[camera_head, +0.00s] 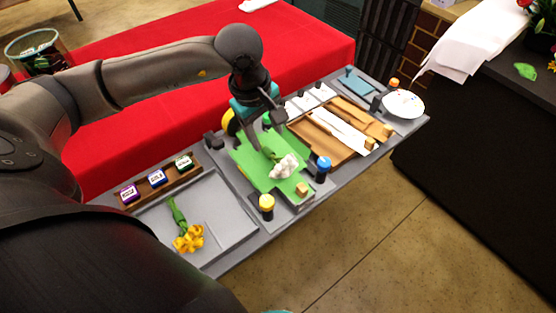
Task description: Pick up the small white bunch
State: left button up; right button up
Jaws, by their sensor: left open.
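The small white bunch (285,167) lies on a green board (253,171) on the grey station, its white blooms toward the front right and its green stems toward the back left. My left gripper (268,137) is over the back part of the green board, near the stem end. Its jaws are open and point downward. I cannot tell how high the fingertips are above the stems.
A yellow bunch (188,238) lies in a grey tray (229,212) at the left. A yellow-capped bottle (266,207) and a blue-capped bottle (323,168) stand near the green board. A brown tray (333,152) and a white bowl (403,104) are to the right.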

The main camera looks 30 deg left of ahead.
aim_at(271, 153)
pick_arm(q)
jog(key=f, duration=0.2)
jog(key=w+f, duration=0.1)
jog(key=f, duration=0.5)
jog(key=shift+w, duration=0.15)
grip_shut()
dwell(0.3)
